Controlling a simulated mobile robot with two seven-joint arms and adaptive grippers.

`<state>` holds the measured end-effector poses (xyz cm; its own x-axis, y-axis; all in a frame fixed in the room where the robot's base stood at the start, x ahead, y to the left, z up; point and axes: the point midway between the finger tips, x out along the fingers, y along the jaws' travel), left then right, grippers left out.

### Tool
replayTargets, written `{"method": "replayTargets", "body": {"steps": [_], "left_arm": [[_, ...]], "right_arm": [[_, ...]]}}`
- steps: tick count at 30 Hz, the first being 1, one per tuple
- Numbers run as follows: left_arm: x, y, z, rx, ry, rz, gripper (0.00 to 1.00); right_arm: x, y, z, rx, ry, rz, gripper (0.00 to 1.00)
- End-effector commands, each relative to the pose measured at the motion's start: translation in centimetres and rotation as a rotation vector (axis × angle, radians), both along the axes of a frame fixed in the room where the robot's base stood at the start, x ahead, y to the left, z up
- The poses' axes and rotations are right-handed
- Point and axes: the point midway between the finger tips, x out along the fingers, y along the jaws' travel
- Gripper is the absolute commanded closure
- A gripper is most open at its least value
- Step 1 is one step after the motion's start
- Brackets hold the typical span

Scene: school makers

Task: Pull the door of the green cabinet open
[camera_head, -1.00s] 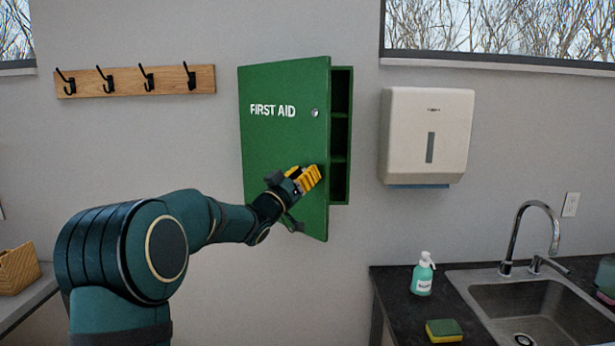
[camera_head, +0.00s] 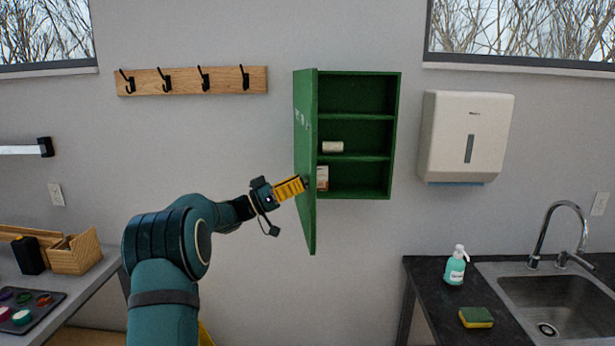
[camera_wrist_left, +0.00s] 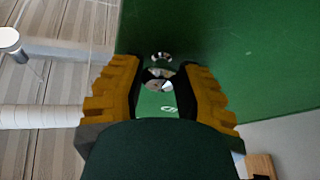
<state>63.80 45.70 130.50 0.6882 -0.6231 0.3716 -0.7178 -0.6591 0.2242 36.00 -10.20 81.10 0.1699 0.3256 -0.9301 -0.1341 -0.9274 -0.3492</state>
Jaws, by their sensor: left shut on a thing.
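The green cabinet (camera_head: 396,140) hangs on the wall, with its door (camera_head: 305,130) swung wide open and seen nearly edge-on, hinged on the left. The shelves inside show, with a white roll (camera_head: 332,147) and a small box (camera_head: 322,178) on them. My left gripper (camera_head: 303,184) is at the outer face of the door, in its lower half. In the left wrist view, a shiny round knob (camera_wrist_left: 160,82) sits between the yellow fingers, which are shut on it. My right gripper is in neither view.
A paper towel dispenser (camera_head: 465,135) is on the wall right of the cabinet. A hook rack (camera_head: 190,80) is to the left. Below right are a sink (camera_head: 555,305), soap bottle (camera_head: 455,268) and sponge (camera_head: 476,317).

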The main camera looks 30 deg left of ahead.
Motion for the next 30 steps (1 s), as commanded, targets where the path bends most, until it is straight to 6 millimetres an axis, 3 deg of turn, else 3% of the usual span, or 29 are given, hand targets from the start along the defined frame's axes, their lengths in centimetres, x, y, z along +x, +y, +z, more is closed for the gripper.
{"method": "replayTargets", "body": {"steps": [6,21,22,24,30], "left_arm": [[-0.59,1.06,0.34,0.0,-0.006,-0.054,1.0],[-0.72,1.3,0.35,-0.001,-0.008,-0.066,1.0],[-0.72,1.3,0.35,-0.001,-0.008,-0.066,0.54],[-0.73,1.29,0.3,-0.001,-0.007,-0.067,0.34],[-0.71,1.28,0.18,0.0,-0.004,-0.067,0.34]], "right_arm": [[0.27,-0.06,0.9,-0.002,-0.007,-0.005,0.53],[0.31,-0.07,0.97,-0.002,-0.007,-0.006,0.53],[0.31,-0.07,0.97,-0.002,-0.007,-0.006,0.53],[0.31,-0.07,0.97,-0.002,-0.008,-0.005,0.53],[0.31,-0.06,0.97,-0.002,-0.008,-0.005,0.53]]}}
